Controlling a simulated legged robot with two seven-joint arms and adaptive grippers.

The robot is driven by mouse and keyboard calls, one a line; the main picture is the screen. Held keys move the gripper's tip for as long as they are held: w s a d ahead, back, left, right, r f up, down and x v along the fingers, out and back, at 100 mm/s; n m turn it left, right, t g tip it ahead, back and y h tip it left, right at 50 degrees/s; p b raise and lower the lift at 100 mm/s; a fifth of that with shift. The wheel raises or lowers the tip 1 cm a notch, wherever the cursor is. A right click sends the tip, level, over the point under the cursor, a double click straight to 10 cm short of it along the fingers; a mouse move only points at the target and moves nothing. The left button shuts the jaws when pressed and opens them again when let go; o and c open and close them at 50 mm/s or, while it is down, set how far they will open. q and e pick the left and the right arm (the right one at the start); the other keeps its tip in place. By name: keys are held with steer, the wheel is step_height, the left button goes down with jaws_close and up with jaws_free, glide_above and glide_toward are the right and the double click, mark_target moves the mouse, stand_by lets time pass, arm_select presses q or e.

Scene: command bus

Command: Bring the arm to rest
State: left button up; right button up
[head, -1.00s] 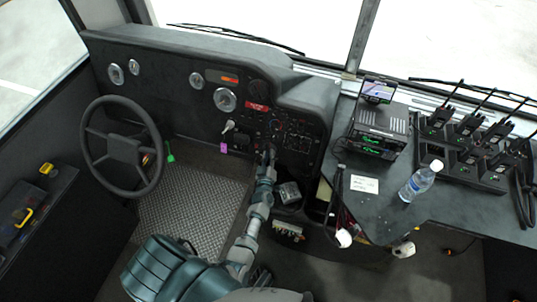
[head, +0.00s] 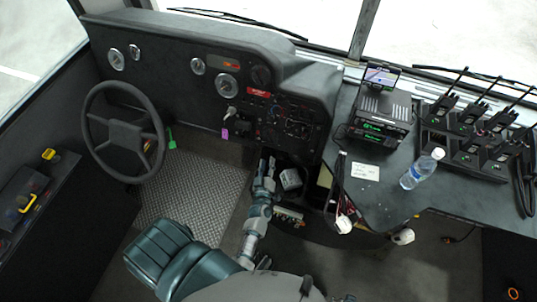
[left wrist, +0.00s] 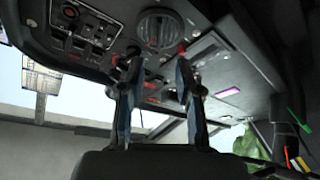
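My left arm reaches up from the bottom middle of the head view, over the floor and below the dashboard. Its left gripper (head: 266,166) is in front of the lower edge of the switch panel (head: 293,122). In the left wrist view, the two fingers of the left gripper (left wrist: 156,66) stand apart with nothing between them, so it is open and empty. The switch panel (left wrist: 92,30) shows beyond the fingertips there, with switches and a round vent. Whether a finger touches the panel cannot be told. My right gripper is not in view.
A steering wheel (head: 123,132) is to the left. A purple tag (head: 225,133) hangs beside the panel. To the right, a dark desk (head: 385,207) holds a radio unit (head: 380,115), a water bottle (head: 421,169) and a charger with several handheld radios (head: 466,140). Textured floor (head: 195,190) is clear.

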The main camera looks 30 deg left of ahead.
arm_select(q)
steer(key=shift+s+d, duration=0.15)
steer(key=shift+s, duration=0.15)
stand_by(0.4)
